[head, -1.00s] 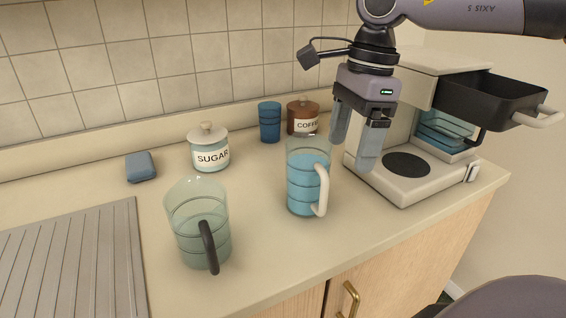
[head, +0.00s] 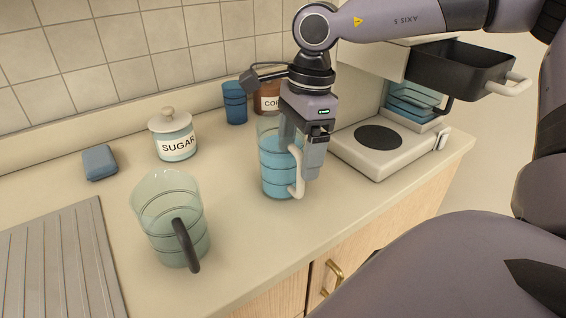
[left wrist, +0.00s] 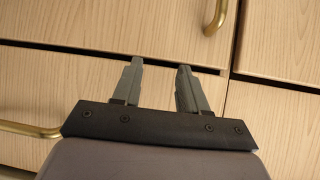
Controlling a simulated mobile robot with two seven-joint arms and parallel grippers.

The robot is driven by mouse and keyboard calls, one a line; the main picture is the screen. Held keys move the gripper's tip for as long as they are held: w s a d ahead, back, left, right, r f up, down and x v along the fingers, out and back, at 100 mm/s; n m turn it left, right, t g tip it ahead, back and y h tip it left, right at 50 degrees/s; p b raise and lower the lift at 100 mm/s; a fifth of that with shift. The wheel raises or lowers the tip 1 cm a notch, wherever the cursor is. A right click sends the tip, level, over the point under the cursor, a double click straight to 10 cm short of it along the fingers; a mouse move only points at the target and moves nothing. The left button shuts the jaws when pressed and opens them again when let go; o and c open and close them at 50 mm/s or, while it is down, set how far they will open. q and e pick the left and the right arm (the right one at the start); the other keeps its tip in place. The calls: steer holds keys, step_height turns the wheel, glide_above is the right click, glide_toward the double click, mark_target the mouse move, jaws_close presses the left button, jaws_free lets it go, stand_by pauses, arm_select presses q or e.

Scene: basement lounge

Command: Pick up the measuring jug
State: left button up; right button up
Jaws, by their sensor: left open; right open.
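Two jugs stand on the counter, both with ring lines. The jug with the white handle (head: 277,178) holds something blue, and its handle faces the front right. The clear greenish jug with a dark handle (head: 160,205) stands further left and nearer. My right gripper (head: 300,165) is open and points down at the white handle, its fingers in front of the jug's upper right side. I cannot tell whether the fingers touch the handle or straddle it. My left gripper (left wrist: 160,68) is open and empty, before wooden cabinet fronts in the left wrist view.
A coffee machine (head: 370,160) stands to the right. A blue cup (head: 235,103) and a brown coffee jar (head: 266,97) are behind the jug. A sugar jar (head: 172,136), a blue-grey block (head: 99,162) and a ridged drainboard (head: 60,265) lie left.

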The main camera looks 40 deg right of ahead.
jaws_close()
steer(key=shift+w+r, duration=0.1)
steer(key=shift+r, duration=0.1)
steer(key=shift+r, duration=0.4)
step_height(320, 180, up, 9)
steer(key=c, duration=0.6)
jaws_free()
jaws_close()
